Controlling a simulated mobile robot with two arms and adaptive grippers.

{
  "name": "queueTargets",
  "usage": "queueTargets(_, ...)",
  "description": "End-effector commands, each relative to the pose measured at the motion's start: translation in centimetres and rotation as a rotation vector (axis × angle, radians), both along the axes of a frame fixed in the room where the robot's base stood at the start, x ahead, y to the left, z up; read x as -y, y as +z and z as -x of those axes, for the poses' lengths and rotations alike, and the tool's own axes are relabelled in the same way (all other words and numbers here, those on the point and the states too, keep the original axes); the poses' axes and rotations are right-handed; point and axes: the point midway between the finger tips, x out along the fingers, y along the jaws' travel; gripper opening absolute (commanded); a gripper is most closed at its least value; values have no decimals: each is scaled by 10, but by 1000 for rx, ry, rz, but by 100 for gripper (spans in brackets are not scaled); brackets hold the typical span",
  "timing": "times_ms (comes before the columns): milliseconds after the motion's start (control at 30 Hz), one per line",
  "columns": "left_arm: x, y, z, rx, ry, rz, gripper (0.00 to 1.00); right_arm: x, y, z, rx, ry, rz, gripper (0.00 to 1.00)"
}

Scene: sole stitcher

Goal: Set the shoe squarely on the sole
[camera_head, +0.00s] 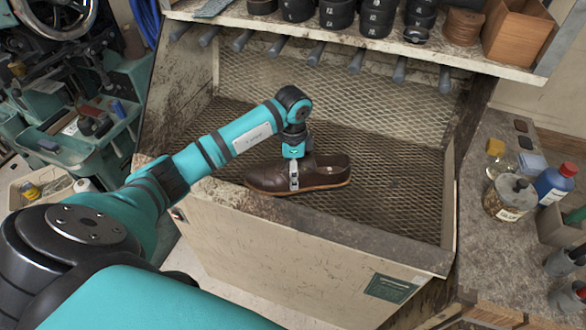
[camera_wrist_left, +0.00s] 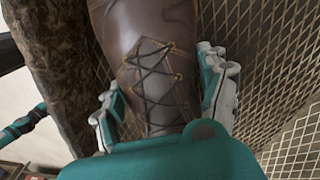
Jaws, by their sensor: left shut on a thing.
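A dark brown lace-up shoe (camera_head: 325,175) is at the front of the mesh-floored box, toe to the left and heel to the right. My left gripper (camera_head: 293,180) comes from above and is shut on the shoe around its middle. In the left wrist view the shoe (camera_wrist_left: 150,60) runs upward between the two fingers (camera_wrist_left: 160,105), its crossed laces facing the camera. A thin lighter brown edge shows along the shoe's bottom; I cannot tell whether it is a separate sole. Whether the shoe touches the mesh is unclear. My right gripper is not in view.
The box's front panel (camera_head: 290,255) rises just before the shoe. Pegs (camera_head: 357,60) stick out under a shelf (camera_head: 400,50) with black rolls. Bottles (camera_head: 510,195) stand on the right bench. Bare mesh (camera_head: 395,150) lies right of and behind the shoe.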

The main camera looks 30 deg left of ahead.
Motion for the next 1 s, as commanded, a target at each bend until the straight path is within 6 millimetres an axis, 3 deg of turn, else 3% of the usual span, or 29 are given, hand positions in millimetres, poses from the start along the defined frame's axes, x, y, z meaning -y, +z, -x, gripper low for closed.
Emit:
queueTargets(300,0,-1,0,1,0,0,32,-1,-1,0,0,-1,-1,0)
queueTargets(333,0,-1,0,1,0,0,80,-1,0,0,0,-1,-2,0)
queueTargets(500,0,-1,0,1,0,0,100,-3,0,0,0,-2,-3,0)
queueTargets(800,0,1,0,0,0,0,100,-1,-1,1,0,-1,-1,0)
queueTargets(1000,-1,27,-1,5,0,-1,100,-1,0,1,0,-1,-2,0)
